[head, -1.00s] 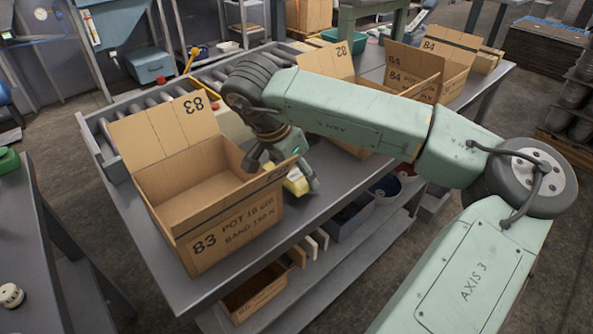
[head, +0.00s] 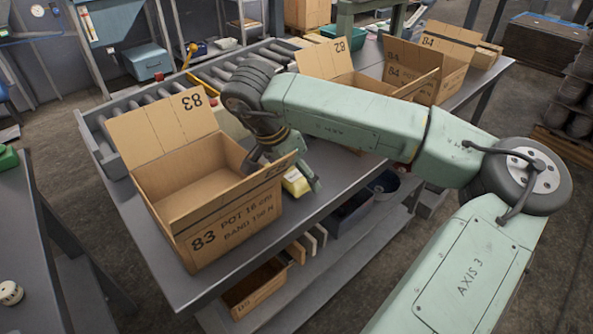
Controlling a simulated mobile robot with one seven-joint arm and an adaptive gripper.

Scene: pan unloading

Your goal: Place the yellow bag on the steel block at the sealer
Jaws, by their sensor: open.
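A small yellow bag (head: 296,183) with a pale patch shows on the grey bench, just right of the open carton marked 83 (head: 236,232). My gripper (head: 291,180) is open and reaches down over the bag. One finger shows on the bag's right side; the other is mostly hidden behind the carton's raised flap. I cannot tell whether the fingers touch the bag. I cannot pick out a sealer or a steel block for certain in this view.
A roller conveyor (head: 150,112) runs behind. Dark bins and a lower shelf sit under the bench edge. Carton 83's flap stands close to my gripper.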

